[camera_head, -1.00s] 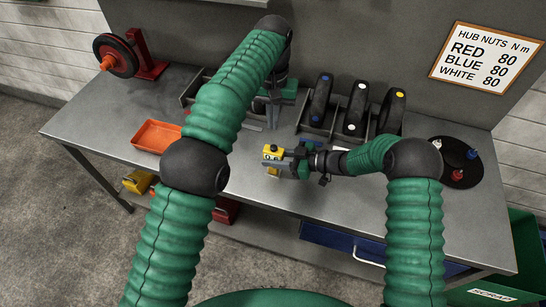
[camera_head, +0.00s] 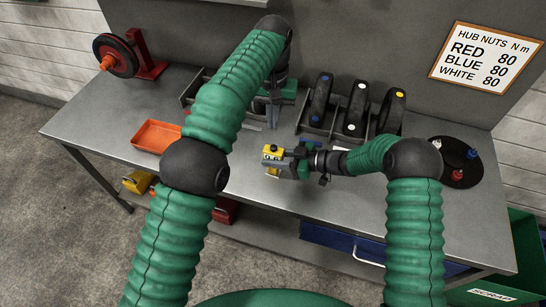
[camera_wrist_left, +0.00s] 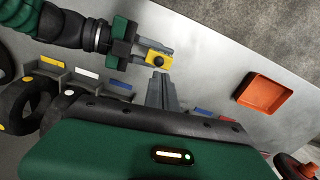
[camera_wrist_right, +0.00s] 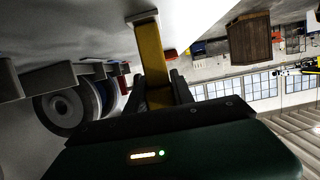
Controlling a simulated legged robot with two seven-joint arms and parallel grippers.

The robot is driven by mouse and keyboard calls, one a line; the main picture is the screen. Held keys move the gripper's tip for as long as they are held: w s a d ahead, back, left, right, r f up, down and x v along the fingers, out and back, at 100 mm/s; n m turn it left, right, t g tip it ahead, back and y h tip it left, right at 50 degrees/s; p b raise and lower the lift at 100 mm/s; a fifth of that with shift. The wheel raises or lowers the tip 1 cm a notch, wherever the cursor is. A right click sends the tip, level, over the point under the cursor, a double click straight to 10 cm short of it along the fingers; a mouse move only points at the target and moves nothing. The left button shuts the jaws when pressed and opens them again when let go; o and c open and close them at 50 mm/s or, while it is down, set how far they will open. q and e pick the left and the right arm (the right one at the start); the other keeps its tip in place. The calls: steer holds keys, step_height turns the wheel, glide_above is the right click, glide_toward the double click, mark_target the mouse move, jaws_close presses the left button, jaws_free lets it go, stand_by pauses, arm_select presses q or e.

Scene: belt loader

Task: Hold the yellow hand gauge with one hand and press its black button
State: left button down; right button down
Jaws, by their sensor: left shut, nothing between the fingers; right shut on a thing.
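The yellow hand gauge (camera_head: 271,152) is held above the middle of the bench. Its black button (camera_wrist_left: 159,62) faces the left wrist camera. My right gripper (camera_head: 290,162) is shut on the gauge, whose long yellow body (camera_wrist_right: 152,62) stands out between the fingers in the right wrist view. My left gripper (camera_head: 272,120) is shut and empty, pointing down behind the gauge. In the left wrist view its closed fingertips (camera_wrist_left: 159,76) appear just below the button in the picture. I cannot tell the exact gap, but I see no clear contact.
An orange tray (camera_head: 156,136) lies left on the bench (camera_head: 100,128). A rack holds black wheels (camera_head: 356,108) with coloured dots behind the right arm. A round black plate (camera_head: 462,178) with coloured pieces is at right. A red stand with a wheel (camera_head: 116,56) is at back left.

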arm_select(q)
steer(key=d+r+n+t+h, duration=0.25)
steer(key=d+n+h, duration=0.3)
steer(key=n, duration=0.45)
arm_select(e)
steer(key=shift+a, duration=0.1)
arm_select(q)
steer(key=a+n+t, duration=0.1)
steer(key=a+n, duration=0.1)
steer(key=n, duration=0.1)
steer(key=a+n+t, duration=0.2)
steer(key=n, duration=0.2)
steer(key=a+n+t, duration=0.1)
steer(key=n, duration=0.2)
steer(key=shift+s+a+f+n+h, duration=0.3)
steer(key=shift+s+a+f+h, duration=0.05)
steer(key=shift+a, duration=0.05)
